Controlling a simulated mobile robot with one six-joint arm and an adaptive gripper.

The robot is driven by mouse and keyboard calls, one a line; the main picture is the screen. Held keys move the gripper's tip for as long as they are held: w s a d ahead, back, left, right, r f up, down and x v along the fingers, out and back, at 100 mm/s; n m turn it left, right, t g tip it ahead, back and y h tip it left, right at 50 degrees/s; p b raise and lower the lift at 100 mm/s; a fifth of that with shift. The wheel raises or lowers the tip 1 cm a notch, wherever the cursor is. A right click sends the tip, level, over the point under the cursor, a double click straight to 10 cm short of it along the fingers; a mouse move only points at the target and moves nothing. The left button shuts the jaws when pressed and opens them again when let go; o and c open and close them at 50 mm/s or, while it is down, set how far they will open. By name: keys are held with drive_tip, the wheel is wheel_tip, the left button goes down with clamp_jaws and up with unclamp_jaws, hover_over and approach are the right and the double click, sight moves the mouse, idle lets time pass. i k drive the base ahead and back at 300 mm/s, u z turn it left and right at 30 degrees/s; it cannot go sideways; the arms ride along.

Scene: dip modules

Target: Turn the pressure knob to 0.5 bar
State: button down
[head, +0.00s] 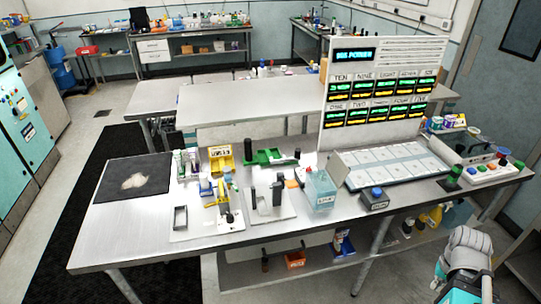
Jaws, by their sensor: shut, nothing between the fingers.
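A small dark box (374,203) with a pale label on its front stands near the front edge of the table, right of the middle. A round blue knob or cap (377,191) sits on its top. It may be the pressure knob, but its label and any scale are too small to read. My arm shows at the lower right, in front of the table and apart from the box. Its fingertips cannot be made out.
A clear blue-tinted container (320,190) stands left of the box. A sloped panel of white tiles (398,166) lies behind it, below a tall display board (384,80). Green and red buttons (490,172) are at the right end. The table (420,197) is bare just right of the box.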

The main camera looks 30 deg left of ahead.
sight(229, 218)
drive_tip(key=u, duration=1.9)
